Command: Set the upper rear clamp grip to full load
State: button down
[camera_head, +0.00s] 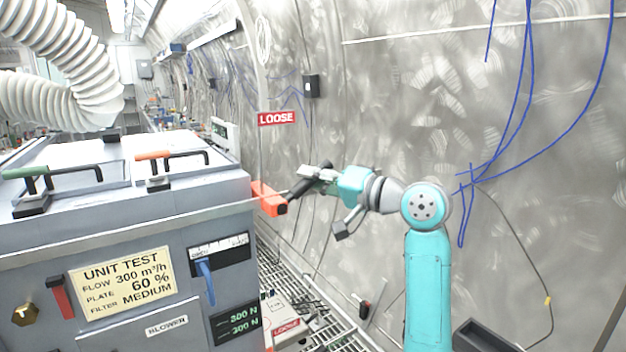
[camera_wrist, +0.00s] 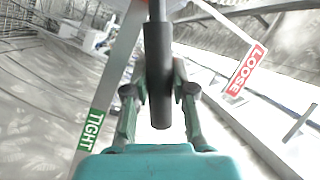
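A black clamp grip (camera_head: 302,187) sticks out from a red-orange block (camera_head: 267,197) at the unit's right rear side. In the wrist view the black cylindrical grip (camera_wrist: 158,85) stands between my fingers, its rounded end toward my palm. My gripper (camera_wrist: 159,88) has a finger close against each side of it and looks shut on it. A red LOOSE label (camera_wrist: 246,70) is to the right of the grip, and a green TIGHT label (camera_wrist: 90,130) to the left. In the head view a LOOSE label (camera_head: 276,118) is above my gripper (camera_head: 318,176).
The grey test unit (camera_head: 120,235) fills the left, with a green handle (camera_head: 30,172) and an orange handle (camera_head: 154,155) on its lid. Its dark display (camera_head: 236,323) shows two 300 N lines. A second LOOSE label (camera_head: 286,328) is low down. The curved wall is close behind my arm.

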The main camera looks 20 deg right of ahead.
jog(key=shift+f, duration=0.1)
jog(key=shift+w+d+f+m+t, duration=0.15)
jog(key=shift+f+m+t, duration=0.25)
jog(key=shift+f+m, duration=0.5)
jog(key=shift+s+d+f+m+t, duration=0.15)
jog(key=shift+f+m+t, duration=0.35)
jog(key=shift+m, duration=0.75)
jog(key=shift+w+d+f+m+t, duration=0.15)
jog(key=shift+d+f+m+t, duration=0.15)
jog(key=shift+f+m, duration=0.6)
jog(key=shift+r, duration=0.1)
jog(key=c, duration=0.9)
grip_release()
jog(key=shift+c, duration=0.2)
jog(key=v, duration=1.2)
